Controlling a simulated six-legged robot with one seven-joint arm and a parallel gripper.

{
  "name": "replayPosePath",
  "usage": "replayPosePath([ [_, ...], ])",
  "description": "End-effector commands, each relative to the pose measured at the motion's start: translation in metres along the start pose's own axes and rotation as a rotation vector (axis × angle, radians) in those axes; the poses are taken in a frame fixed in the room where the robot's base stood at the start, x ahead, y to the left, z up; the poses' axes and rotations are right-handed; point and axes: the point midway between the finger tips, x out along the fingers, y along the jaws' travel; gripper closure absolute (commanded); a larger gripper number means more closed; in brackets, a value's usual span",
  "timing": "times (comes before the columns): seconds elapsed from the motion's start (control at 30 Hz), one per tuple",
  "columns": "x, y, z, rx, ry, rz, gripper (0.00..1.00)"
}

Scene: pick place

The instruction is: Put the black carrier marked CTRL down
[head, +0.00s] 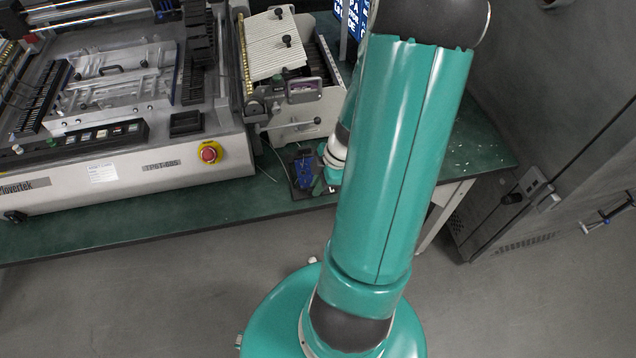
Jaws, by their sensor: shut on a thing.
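My gripper (318,180) is at the end of my teal arm, low over the front edge of the green bench (235,200), and is partly hidden behind the arm. It is shut on a small dark thing, which I take for the black carrier (303,166). The carrier shows black with some blue, just left of my wrist and in front of the white feeder unit. No CTRL marking can be read at this size. I cannot tell whether the carrier touches the bench top.
A large machine (130,170) with a red stop button (209,152) fills the bench on the left. A feeder unit (292,95) stands behind my gripper. A grey cabinet (510,215) stands right of the bench.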

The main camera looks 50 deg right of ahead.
Motion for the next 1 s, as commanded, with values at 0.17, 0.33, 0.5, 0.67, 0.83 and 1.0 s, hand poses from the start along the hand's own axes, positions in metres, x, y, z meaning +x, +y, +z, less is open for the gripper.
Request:
replayPosePath([
  [0.17,0.001,0.000,0.000,0.000,0.000,0.000,0.66],
  [0.33,0.001,0.000,0.000,0.000,0.000,0.000,0.66],
  [0.5,-0.002,0.000,-0.001,-0.001,0.000,0.000,0.66],
  [0.67,-0.022,0.001,-0.001,-0.001,-0.002,0.005,0.66],
  [0.83,-0.059,0.001,0.000,-0.001,-0.003,0.006,0.66],
  [1.0,-0.094,0.001,-0.001,0.000,-0.002,0.005,0.66],
])
